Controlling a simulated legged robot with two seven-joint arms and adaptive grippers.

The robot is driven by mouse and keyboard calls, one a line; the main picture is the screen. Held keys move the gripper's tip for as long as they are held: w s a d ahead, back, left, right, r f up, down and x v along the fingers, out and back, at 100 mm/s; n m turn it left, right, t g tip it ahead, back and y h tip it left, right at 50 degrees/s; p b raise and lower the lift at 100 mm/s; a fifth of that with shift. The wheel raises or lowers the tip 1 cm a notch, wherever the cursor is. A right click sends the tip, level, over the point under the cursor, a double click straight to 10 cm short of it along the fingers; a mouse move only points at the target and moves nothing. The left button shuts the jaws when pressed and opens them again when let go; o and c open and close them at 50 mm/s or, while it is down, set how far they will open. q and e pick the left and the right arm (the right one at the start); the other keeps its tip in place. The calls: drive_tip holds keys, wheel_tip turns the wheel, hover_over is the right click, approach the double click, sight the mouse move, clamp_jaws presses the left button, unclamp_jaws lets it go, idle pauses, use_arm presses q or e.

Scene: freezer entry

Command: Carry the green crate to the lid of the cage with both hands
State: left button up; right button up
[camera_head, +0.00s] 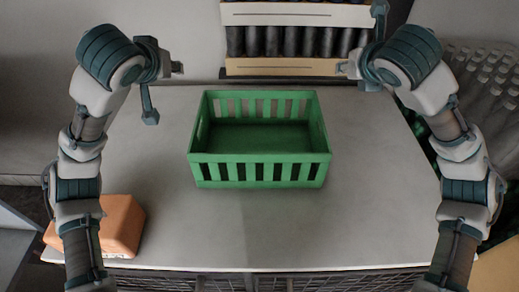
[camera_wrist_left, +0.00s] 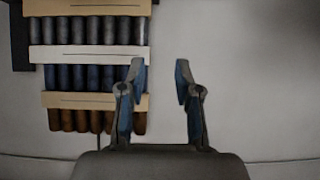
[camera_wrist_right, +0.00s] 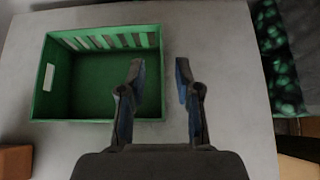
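The green crate (camera_head: 258,171) stands upright and looks empty, with slatted long sides. It rests on a pale grey top (camera_head: 255,235), and dark wire mesh (camera_head: 275,283) shows below that top's front edge. I cannot tell whether this top is the cage lid. My left gripper (camera_head: 164,92) is open and empty, up and left of the crate. My right gripper (camera_head: 362,40) is up and right of it, apart from it. The left wrist view shows open fingers (camera_wrist_left: 160,70) facing wall and shelf.
An orange block (camera_head: 122,224) sits at the top's front left corner. A shelf rack (camera_head: 285,67) of dark cylinders stands behind the crate.

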use_arm(q)
drive_tip(key=v, duration=1.1)
drive_tip(key=shift+s+r, duration=0.2)
drive_tip(key=shift+s, duration=0.15)
use_arm(e)
drive_tip(key=v, duration=1.2)
drive_tip(key=shift+f, duration=0.1)
drive_tip(key=shift+s, duration=0.15)
